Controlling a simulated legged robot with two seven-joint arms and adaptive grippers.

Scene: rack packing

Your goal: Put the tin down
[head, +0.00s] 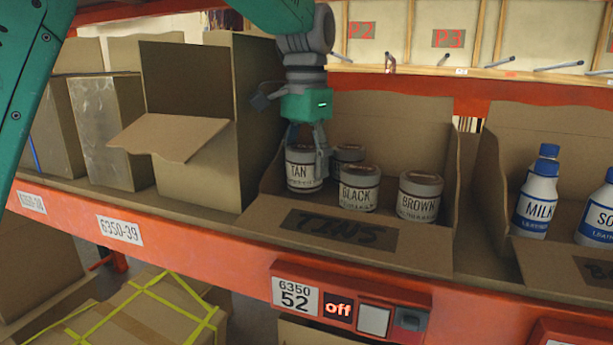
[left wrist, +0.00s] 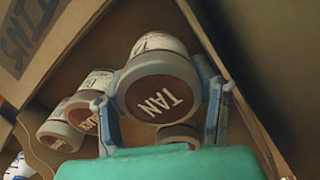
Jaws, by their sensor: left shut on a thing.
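The tin marked TAN (head: 301,172) is at the left end of an open cardboard box (head: 420,252) with TINS written on its front. My left gripper (head: 307,155) comes down from above and is shut on it. In the left wrist view the fingers (left wrist: 165,115) clasp both sides of the TAN tin (left wrist: 160,98), lid towards the camera. The tin is upright and low in the box; I cannot tell whether its base touches the box floor. A tin marked BLACK (head: 358,190), one marked BROWN (head: 420,200) and a partly hidden tin (head: 347,156) stand beside it. My right gripper is not in view.
A taller open cardboard box (head: 205,110) stands to the left. The orange shelf edge (head: 200,250) runs along the front, with a label panel reading off (head: 338,308).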

